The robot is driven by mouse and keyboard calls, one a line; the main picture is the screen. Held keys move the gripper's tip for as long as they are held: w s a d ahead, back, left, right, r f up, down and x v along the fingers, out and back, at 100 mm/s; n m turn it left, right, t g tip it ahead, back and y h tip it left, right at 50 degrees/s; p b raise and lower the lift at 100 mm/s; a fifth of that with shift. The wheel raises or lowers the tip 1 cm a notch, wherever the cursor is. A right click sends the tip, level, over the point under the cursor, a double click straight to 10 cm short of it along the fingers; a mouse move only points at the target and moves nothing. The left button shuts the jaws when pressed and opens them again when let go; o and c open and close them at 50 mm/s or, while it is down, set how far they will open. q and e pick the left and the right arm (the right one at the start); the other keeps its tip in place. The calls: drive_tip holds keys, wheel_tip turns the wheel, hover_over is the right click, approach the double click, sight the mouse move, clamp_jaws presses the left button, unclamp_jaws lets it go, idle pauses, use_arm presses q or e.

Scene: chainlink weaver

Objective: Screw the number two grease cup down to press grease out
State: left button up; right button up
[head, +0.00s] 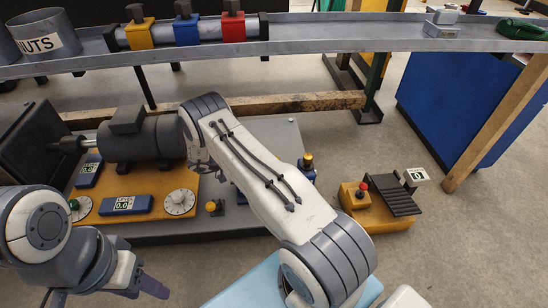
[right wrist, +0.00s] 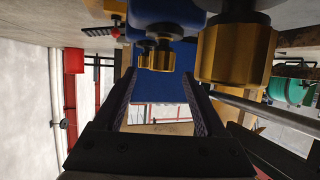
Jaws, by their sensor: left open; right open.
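Brass-coloured grease cups show in the right wrist view: a large knurled one (right wrist: 235,55) at upper right, and a smaller one (right wrist: 157,57) ahead between the fingers, by a blue body (right wrist: 165,14). I cannot read a number on either. In the head view a yellow cup with a dark top (head: 307,162) stands right of my right arm, and another small yellow one (head: 212,206) stands left of it. My right gripper (right wrist: 160,82) is open with nothing between its pads; my arm mostly hides it in the head view. My left gripper (head: 108,291) is open and empty at lower left.
A dark motor (head: 140,139) and an orange panel (head: 160,183) with dials lie left of my right arm. A metal rail (head: 340,35) with yellow, blue and red blocks crosses the back. A yellow pedal box (head: 388,222) sits on the floor at right.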

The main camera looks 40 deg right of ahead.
drive_tip(key=p+v, duration=0.1)
drive_tip(key=v, duration=0.4)
drive_tip(key=shift+a+r, duration=0.15)
drive_tip(key=shift+a, duration=0.25)
